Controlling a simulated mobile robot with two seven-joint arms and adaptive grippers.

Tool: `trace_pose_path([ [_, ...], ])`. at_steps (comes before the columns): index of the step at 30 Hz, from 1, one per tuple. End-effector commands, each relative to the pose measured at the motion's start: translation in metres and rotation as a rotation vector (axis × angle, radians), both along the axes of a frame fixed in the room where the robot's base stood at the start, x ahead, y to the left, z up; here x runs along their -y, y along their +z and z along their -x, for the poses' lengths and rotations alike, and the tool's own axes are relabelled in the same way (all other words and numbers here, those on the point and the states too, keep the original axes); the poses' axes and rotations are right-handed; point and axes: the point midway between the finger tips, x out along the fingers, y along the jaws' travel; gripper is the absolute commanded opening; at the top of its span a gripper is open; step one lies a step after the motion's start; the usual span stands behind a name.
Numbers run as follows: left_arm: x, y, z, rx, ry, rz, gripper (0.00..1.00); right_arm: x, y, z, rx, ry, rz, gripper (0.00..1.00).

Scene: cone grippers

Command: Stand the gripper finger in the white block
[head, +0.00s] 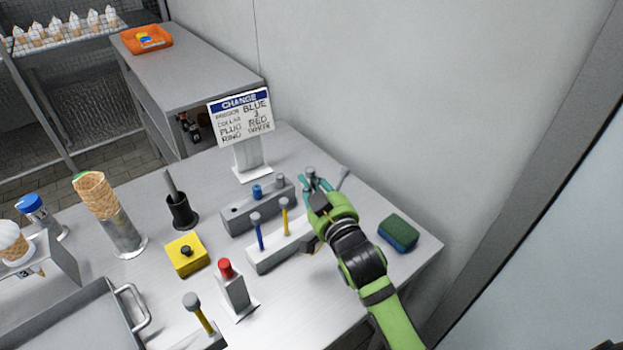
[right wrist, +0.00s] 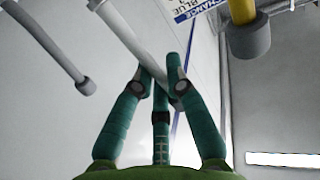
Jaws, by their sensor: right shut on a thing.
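The white block (head: 270,260) lies on the table left of my right gripper. A blue-shafted gripper finger (head: 261,234) and a yellow-shafted one (head: 285,218) stand upright in it, both with grey tips. My right gripper (head: 315,182) is above the table, just beyond the block's right end. Its teal fingers are shut on a pale grey gripper finger (right wrist: 128,38), which crosses between the fingertips at a slant in the right wrist view. My arm hides the block's right end. My left gripper is not in view.
A grey block (head: 240,219) with plugs lies behind the white block. A sign stand (head: 240,125) is behind it. A red-topped post (head: 232,290) and yellow box (head: 186,258) are left; a green-blue sponge (head: 398,233) is right. The wall runs along the back.

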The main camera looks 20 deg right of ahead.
Motion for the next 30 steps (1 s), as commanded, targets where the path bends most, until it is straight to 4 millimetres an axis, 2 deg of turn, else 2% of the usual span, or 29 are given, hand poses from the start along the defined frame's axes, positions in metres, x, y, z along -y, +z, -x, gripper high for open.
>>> trace_pose_path([
  [30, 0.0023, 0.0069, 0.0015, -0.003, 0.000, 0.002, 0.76, -0.0001, -0.0010, 0.0002, -0.001, 0.000, -0.001, 0.00],
])
